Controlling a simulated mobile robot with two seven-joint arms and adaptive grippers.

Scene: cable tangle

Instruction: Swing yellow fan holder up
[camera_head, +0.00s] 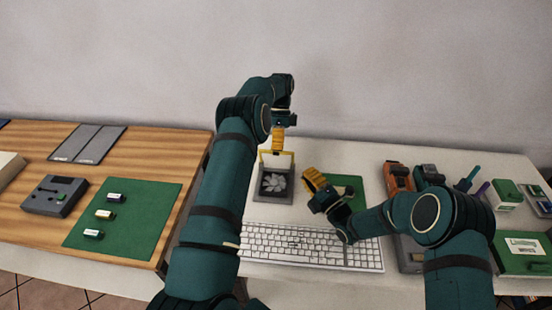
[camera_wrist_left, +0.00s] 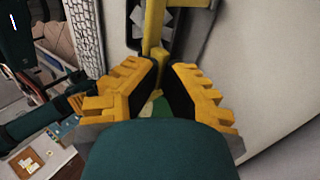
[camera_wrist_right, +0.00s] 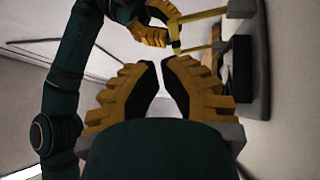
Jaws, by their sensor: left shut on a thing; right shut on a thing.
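The yellow fan holder (camera_head: 275,154) is a frame raised above the dark, pale-bladed fan (camera_head: 273,183) on the white table. My left gripper (camera_head: 277,143) points down at its top bar. In the left wrist view, the yellow holder (camera_wrist_left: 154,30) reaches between the fingertips, which are shut on it. The holder also shows in the right wrist view (camera_wrist_right: 205,17), beside the left gripper (camera_wrist_right: 165,30). My right gripper (camera_head: 308,177) is right of the fan, apart from the holder. Its tips (camera_wrist_right: 161,68) are nearly together; what they grip cannot be made out.
A white keyboard (camera_head: 300,246) lies in front of the fan. A green mat (camera_head: 349,184) lies behind my right gripper. Orange (camera_head: 399,177) and green items crowd the table's right side. A wooden table with a green mat (camera_head: 140,222) stands at left.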

